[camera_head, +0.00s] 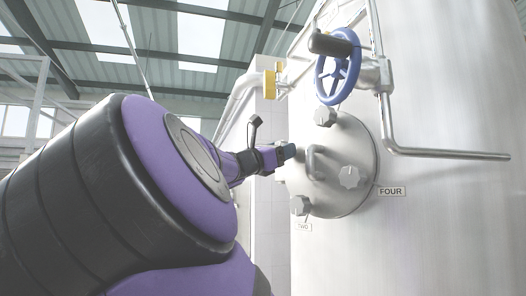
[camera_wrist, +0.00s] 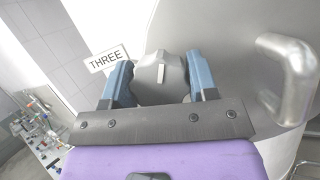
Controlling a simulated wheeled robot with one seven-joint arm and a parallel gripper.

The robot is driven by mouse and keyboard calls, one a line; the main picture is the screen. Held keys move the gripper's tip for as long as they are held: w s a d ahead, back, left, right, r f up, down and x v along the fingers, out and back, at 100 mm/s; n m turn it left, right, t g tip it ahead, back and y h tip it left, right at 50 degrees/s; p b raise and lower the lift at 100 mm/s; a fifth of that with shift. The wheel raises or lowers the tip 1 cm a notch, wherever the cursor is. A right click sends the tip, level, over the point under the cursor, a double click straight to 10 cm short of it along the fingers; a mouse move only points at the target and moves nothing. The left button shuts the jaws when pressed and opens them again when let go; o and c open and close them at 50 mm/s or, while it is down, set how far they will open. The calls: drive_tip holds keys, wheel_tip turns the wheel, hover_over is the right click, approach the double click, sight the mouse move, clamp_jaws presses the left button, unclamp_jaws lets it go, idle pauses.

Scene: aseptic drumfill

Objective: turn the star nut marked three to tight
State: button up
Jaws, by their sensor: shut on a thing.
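The star nut marked three (camera_wrist: 160,76) is a grey lobed knob with a pale line on its face, at the upper middle of the wrist view. A white label reading THREE (camera_wrist: 106,59) sits just left of it. My gripper (camera_wrist: 160,82) has its two blue fingers on either side of the nut and is shut on it. In the head view my gripper (camera_head: 289,151) reaches the left edge of the round manway cover (camera_head: 330,190). The nut itself is hidden there behind my fingers.
Other star nuts stand on the cover: one at the top (camera_head: 325,116), one by the FOUR label (camera_head: 350,177), one by the TWO label (camera_head: 300,205). A curved handle (camera_wrist: 290,75) rises close to the right of my gripper. A blue handwheel (camera_head: 338,72) and pipe are above.

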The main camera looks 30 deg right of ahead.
drive_tip(key=shift+m, duration=0.3)
drive_tip(key=m+g, duration=0.1)
drive_tip(key=m, duration=0.1)
drive_tip(key=m+g, duration=0.1)
drive_tip(key=m, duration=0.2)
drive_tip(key=shift+g+y, duration=0.3)
drive_tip(key=shift+g, duration=0.1)
drive_tip(key=m+g+y, duration=0.1)
drive_tip(key=m+g, duration=0.1)
drive_tip(key=m, duration=0.3)
drive_tip(key=m+y, duration=0.1)
drive_tip(key=m, duration=0.3)
drive_tip(key=shift+g+y, duration=0.4)
drive_tip(key=m, duration=0.2)
drive_tip(key=m+y, duration=0.1)
drive_tip(key=m, duration=0.1)
drive_tip(key=shift+m+y, duration=0.3)
drive_tip(key=m+y, duration=0.1)
drive_tip(key=m, duration=0.2)
drive_tip(key=m+t+y, duration=0.1)
drive_tip(key=m, duration=0.2)
drive_tip(key=shift+f, duration=0.15)
drive_tip(key=m+t+y, duration=0.1)
drive_tip(key=m, duration=0.1)
drive_tip(key=shift+m+t, duration=0.3)
drive_tip(key=shift+t, duration=0.1)
drive_tip(key=shift+m+t+y, duration=0.4)
drive_tip(key=shift+m+t, duration=0.6)
drive_tip(key=shift+m, duration=0.4)
